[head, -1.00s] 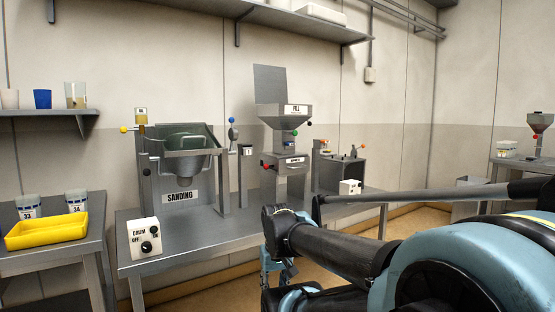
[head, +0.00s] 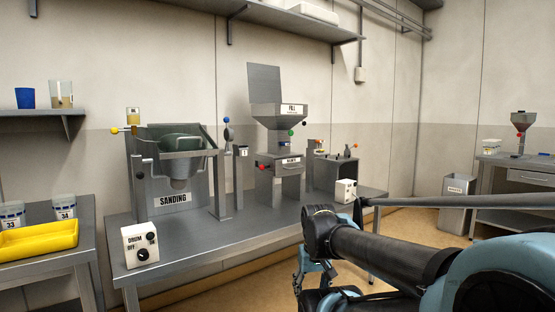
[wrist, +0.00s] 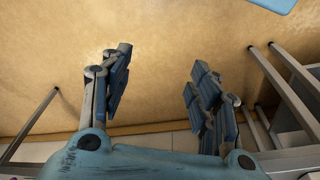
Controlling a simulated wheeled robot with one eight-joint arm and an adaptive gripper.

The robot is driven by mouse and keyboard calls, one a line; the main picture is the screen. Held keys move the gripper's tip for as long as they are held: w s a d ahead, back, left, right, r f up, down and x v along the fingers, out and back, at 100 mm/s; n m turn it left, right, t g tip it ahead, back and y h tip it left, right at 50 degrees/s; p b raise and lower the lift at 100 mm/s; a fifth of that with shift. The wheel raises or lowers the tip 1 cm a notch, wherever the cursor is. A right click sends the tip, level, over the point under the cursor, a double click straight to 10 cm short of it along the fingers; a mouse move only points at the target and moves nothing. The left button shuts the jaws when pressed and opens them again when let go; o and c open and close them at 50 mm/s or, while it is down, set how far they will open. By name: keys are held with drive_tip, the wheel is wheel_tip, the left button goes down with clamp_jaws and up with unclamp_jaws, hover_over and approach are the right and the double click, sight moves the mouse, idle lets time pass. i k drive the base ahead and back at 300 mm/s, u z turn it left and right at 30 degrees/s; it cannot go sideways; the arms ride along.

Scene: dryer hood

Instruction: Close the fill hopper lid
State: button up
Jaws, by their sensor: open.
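The fill hopper (head: 280,113) is a grey funnel labelled FILL, standing on the metal bench behind the sanding drum's right side. Its lid (head: 264,82) is a flat grey plate standing upright at the hopper's back edge, so the hopper is open. My gripper (head: 318,275) hangs low in front of the bench in the head view, below and to the right of the hopper and well apart from it. In the wrist view my gripper (wrist: 155,92) has its two fingers spread, with nothing between them and the tan floor beyond.
The sanding unit (head: 177,165) and a DRUM switch box (head: 141,244) stand on the bench (head: 215,236). A small white box (head: 345,190) sits at the bench's right. A yellow tray (head: 38,239) lies at left. A grey bin (head: 457,198) stands at right. Floor between is clear.

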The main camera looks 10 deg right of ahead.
sight(265, 81)
drive_tip(key=z, duration=1.6)
drive_tip(key=k, duration=0.55)
drive_tip(key=u, duration=2.05)
drive_tip(key=i, duration=0.95)
